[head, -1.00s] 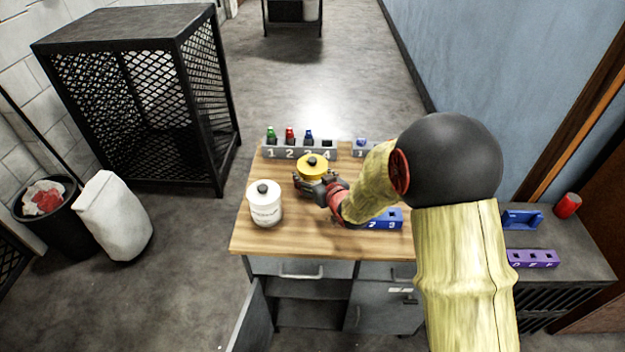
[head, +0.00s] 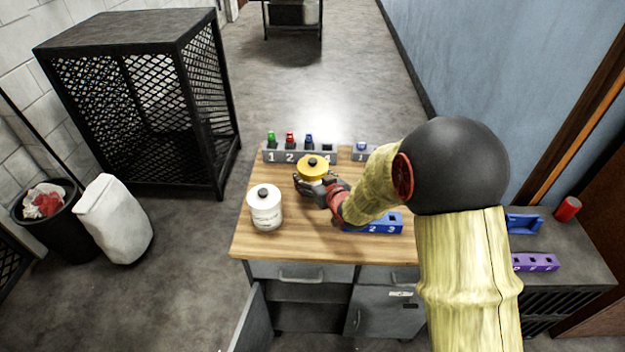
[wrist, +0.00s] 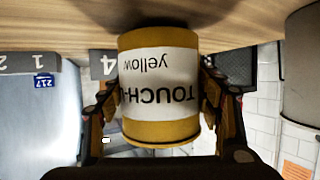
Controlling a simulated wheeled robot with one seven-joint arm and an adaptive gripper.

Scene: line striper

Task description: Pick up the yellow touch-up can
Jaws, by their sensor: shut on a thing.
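The yellow touch-up can (head: 313,168) is over the wooden bench top, with a black knob on its lid. My gripper (head: 318,184) is shut on it from the near right side. In the wrist view, which is upside down, the can (wrist: 160,85) sits between my two fingers (wrist: 158,98), one on each side. Its white label reads "TOUCH-" and "yellow". A dark shadow shows on the wood by its base; I cannot tell whether the base touches the bench.
A white can (head: 265,210) stands left of my gripper on the wooden bench (head: 300,240). A grey numbered rack (head: 298,153) with small coloured bottles is behind. A blue numbered block (head: 385,222) lies to the right, under my arm.

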